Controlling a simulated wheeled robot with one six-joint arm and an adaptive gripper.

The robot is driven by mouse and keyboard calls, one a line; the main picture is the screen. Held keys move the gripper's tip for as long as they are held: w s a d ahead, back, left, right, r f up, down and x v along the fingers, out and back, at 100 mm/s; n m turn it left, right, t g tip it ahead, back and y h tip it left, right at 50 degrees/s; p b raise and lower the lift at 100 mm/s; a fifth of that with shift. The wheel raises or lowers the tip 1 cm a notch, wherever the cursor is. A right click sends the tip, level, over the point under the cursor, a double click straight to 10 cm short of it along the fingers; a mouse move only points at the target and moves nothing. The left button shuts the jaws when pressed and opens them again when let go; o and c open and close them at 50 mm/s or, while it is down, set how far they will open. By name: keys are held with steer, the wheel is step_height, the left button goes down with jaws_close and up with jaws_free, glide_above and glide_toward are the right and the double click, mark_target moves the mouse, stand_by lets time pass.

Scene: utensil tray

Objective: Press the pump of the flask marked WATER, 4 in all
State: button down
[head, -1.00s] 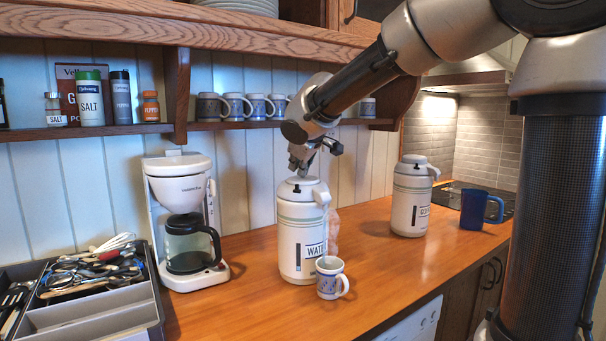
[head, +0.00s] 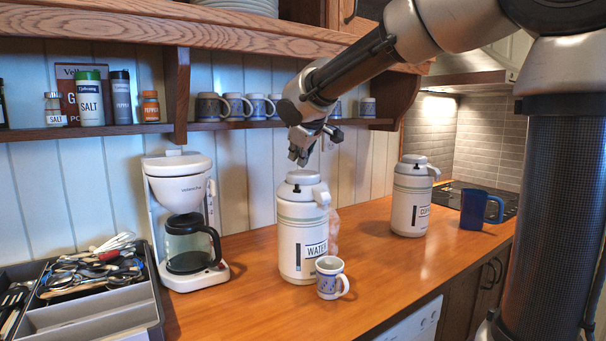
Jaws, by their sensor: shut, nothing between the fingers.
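The white flask marked WATER (head: 298,240) stands upright on the wooden counter in the head view. Its pump top (head: 301,177) faces up and looks raised. My gripper (head: 299,160) is shut and empty just above the pump top, with a small gap between them. A second white flask (head: 410,205) stands farther right, its label partly turned away. A small patterned mug (head: 329,279) stands on the counter in front of the WATER flask.
A coffee maker (head: 182,190) stands left of the WATER flask. A grey utensil tray (head: 95,312) is at the lower left. A blue mug (head: 480,209) is at the right. A shelf with several mugs (head: 236,107) runs behind my arm.

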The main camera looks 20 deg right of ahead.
mark_target(299, 173)
steer(key=shift+r, duration=2.5)
step_height(299, 173, up, 4)
steer(key=shift+f, duration=0.1)
stand_by(0.4)
steer(key=shift+f, duration=4.45)
steer(key=shift+f, duration=0.15)
steer(key=shift+f, duration=0.2)
